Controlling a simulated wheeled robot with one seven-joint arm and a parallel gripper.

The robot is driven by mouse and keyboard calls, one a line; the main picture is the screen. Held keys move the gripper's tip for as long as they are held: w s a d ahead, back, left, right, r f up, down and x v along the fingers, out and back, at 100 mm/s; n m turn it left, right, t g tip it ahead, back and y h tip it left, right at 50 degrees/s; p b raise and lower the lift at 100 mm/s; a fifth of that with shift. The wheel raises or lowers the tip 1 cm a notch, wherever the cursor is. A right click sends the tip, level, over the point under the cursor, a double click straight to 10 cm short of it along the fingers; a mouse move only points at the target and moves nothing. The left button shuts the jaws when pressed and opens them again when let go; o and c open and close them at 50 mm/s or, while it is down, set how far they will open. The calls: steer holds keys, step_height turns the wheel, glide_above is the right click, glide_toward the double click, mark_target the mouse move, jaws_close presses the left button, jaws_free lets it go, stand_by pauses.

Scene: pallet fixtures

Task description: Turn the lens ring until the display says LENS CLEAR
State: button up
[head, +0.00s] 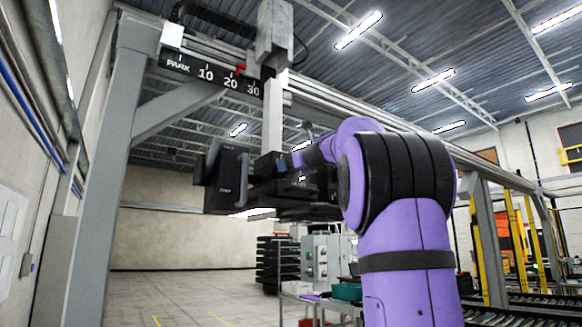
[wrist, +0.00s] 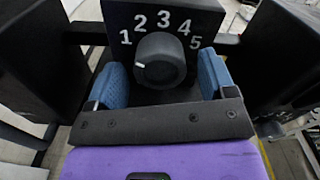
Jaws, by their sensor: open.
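A black round knob (wrist: 160,60) with a white index line sits on a black housing (wrist: 115,14) marked 1 to 5. Its line points left, towards the 1. I cannot tell for sure that this is the lens ring. My gripper (wrist: 161,76) is open, with one blue finger pad on each side of the knob. Whether the pads touch it is unclear. In the head view the black unit (head: 226,180) hangs under the gantry column, and my arm hides part of it. Its small markings are unreadable, and I see no readable display text.
Black blocks stand left (wrist: 35,60) and right (wrist: 285,60) of the knob housing, close to my gripper. A scale bar (head: 190,69) reads PARK, 10, 20, 30, with a red pointer (head: 240,69) near 20. A gantry post (head: 118,110) stands left. Open floor lies behind.

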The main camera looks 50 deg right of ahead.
steer(key=v, duration=0.9)
steer(key=shift+s, duration=0.2)
steer(key=shift+a, duration=0.1)
